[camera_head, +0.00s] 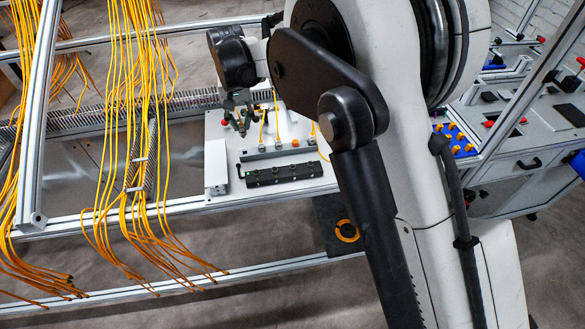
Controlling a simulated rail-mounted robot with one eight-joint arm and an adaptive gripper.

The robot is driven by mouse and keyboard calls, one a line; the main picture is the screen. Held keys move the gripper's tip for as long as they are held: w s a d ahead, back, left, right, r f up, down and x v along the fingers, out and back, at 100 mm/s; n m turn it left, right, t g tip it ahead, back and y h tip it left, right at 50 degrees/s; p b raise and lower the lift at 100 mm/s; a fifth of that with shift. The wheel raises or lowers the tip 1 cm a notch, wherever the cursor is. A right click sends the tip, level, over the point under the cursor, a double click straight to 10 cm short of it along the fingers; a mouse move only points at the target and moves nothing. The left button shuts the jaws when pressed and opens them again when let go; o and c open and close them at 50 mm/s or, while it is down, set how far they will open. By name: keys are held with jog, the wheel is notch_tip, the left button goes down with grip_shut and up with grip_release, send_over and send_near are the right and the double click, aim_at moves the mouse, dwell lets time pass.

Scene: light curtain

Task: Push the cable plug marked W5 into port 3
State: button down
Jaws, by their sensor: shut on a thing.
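My gripper (241,125) hangs over the left part of a white panel (216,160). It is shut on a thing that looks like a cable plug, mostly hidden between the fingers. The mark W5 cannot be read at this size. Right of the gripper, several yellow cables (278,125) run down to a row of connectors on a grey strip (270,154). A black block with a row of sockets (283,174) lies in front of that strip, with a small green light at its left end. Port numbers are too small to read, so I cannot tell which is port 3.
Bundles of yellow cables (135,110) hang from the aluminium frame (38,120) at left. A red button (225,122) sits near the gripper. A workbench (520,130) stands at right. My arm hides the panel's right side.

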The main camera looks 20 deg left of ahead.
jog(key=d+b, duration=0.1)
jog(key=d, duration=0.6)
jog(key=shift+d+b, duration=0.35)
dwell(0.5)
jog(key=d+b, duration=0.1)
jog(key=d, duration=0.7)
jog(key=shift+w+d, duration=0.15)
dwell(0.4)
jog(key=shift+f+b, duration=0.2)
jog(key=shift+b, duration=0.2)
jog(key=shift+f+b, duration=1.7)
jog(key=shift+f, duration=0.65)
jog(key=shift+f+b, duration=0.75)
jog(key=shift+b, duration=0.2)
dwell(1.4)
